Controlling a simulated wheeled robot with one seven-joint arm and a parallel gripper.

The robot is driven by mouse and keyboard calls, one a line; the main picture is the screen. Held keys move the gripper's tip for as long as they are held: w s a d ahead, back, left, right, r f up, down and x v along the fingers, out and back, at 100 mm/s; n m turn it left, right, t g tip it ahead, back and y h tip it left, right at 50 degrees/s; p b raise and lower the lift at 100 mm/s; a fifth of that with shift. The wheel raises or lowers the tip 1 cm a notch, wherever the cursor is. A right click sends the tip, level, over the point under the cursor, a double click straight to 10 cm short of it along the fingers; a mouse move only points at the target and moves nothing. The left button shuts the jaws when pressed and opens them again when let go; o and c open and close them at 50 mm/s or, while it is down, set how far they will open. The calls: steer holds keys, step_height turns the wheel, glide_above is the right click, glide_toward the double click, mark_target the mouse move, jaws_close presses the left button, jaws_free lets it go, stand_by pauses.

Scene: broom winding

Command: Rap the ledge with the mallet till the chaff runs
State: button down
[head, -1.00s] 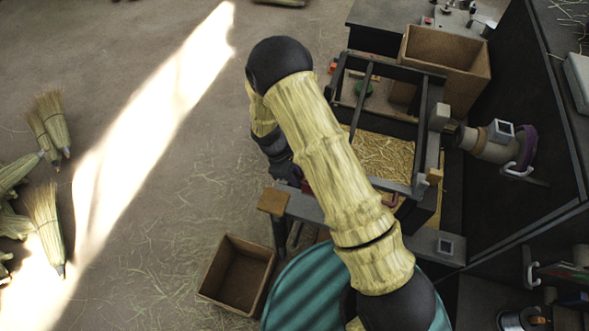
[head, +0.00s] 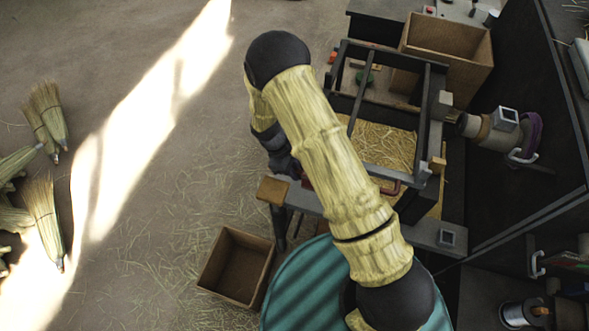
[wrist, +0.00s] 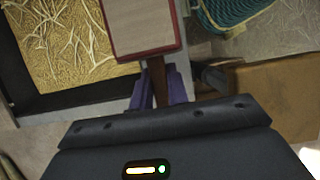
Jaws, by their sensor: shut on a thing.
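In the wrist view my gripper (wrist: 159,82) has its purple fingers shut on the brown handle of the mallet. The mallet's head (wrist: 140,28), pale with a red rim, lies beyond the fingertips, over the edge of the chaff tray (wrist: 70,106). In the head view my arm hides most of the gripper and mallet. The chaff (head: 385,146) is a bed of yellow straw inside the dark-framed tray, also in the wrist view (wrist: 62,45). A grey ledge (head: 303,199) with a wooden end block (head: 272,190) sticks out left of the tray. I cannot tell whether the mallet touches it.
An open box (head: 237,266) stands on the floor below the ledge, beside a teal ribbed round thing (head: 300,290). A larger wooden box (head: 447,50) is at the back right. Brooms (head: 44,215) lie at the left. The floor between is clear except for straw.

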step_height(320, 180, down, 9)
steer(key=b, duration=0.6)
steer(key=shift+r+p, duration=1.25)
steer(key=shift+r, duration=0.55)
step_height(320, 180, up, 8)
steer(key=p, duration=0.9)
steer(key=shift+r+p, duration=0.25)
steer(key=shift+p, duration=0.1)
steer(key=shift+f, duration=0.15)
steer(key=shift+f+b, duration=1.05)
steer(key=shift+f, duration=0.4)
